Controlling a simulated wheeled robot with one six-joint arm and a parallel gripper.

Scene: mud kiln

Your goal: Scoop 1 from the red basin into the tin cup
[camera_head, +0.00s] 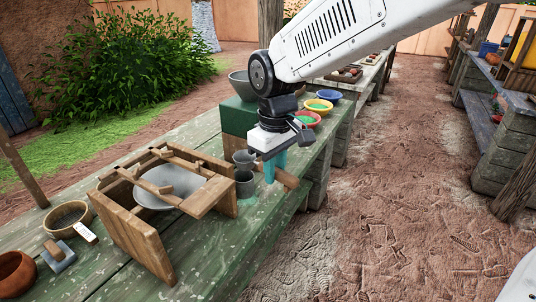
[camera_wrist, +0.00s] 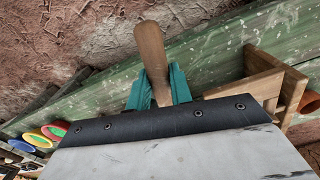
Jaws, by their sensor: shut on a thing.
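My gripper (camera_head: 272,168), with teal fingers, is shut on a wooden handle (camera_head: 289,179) above the right edge of the green table. The wrist view shows the handle (camera_wrist: 150,50) between the teal fingers. The head of this tool is not clear in either view. Two small grey metal vessels, an upper one (camera_head: 243,157) and a lower one (camera_head: 244,184), show just left of the fingers; I cannot tell whether the upper one belongs to the tool. The red basin (camera_head: 315,122) with green contents is beyond my gripper; it also shows in the wrist view (camera_wrist: 64,131).
A yellow basin (camera_head: 310,105) and a blue basin (camera_head: 335,96) stand behind the red one. A grey bowl (camera_head: 240,82) stands beside them. A wooden frame with a metal basin (camera_head: 152,200) is at left. The dirt floor on the right is free.

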